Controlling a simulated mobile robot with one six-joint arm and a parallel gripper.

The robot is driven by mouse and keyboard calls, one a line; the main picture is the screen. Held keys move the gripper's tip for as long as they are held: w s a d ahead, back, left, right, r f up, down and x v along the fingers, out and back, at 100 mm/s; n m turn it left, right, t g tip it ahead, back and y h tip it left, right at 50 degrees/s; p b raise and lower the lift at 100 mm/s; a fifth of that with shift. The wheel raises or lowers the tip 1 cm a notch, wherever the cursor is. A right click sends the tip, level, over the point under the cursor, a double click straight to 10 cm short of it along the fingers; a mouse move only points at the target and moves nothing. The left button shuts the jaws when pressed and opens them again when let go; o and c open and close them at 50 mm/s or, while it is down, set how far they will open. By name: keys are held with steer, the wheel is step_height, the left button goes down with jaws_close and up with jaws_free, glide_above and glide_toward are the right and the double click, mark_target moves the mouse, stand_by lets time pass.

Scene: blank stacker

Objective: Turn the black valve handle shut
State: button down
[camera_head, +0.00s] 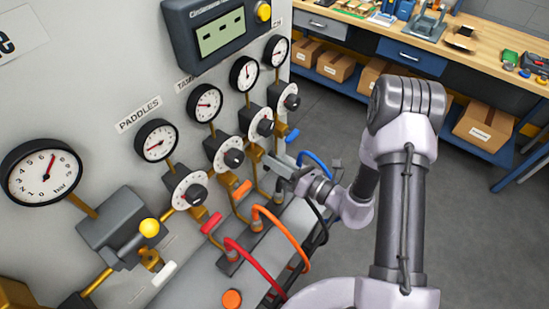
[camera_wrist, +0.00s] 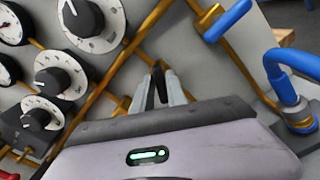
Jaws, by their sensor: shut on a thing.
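My gripper (camera_head: 283,168) is at the row of small valves on the panel's lower part, at the valve between the orange and blue ones. In the wrist view my gripper (camera_wrist: 158,88) points at the brass pipes, with its fingers close together. A dark piece between the fingers looks like the black valve handle (camera_wrist: 156,84), and my gripper is shut on it. In the head view the handle is mostly hidden by my gripper. A black hose (camera_head: 318,222) hangs below this valve.
An orange handle (camera_head: 241,190) and a red handle (camera_head: 211,222) are to the left. A blue handle (camera_head: 292,135) is close on the right, and also shows in the wrist view (camera_wrist: 228,20). Dials with black knobs (camera_head: 233,157) sit above. A workbench (camera_head: 480,50) stands behind.

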steer(key=shift+w+f+m+p, duration=0.15)
steer(key=shift+m+p, duration=0.95)
steer(key=shift+m, duration=1.65)
steer(key=shift+s+f+m+p, duration=0.1)
steer(key=shift+m+p, duration=0.95)
steer(key=shift+m, duration=1.7)
steer(key=c, duration=1.4)
jaws_free()
steer(key=shift+d, duration=0.1)
steer(key=shift+c, duration=0.2)
steer(key=shift+d, duration=0.1)
steer(key=v, duration=1.7)
steer(key=shift+p, duration=0.3)
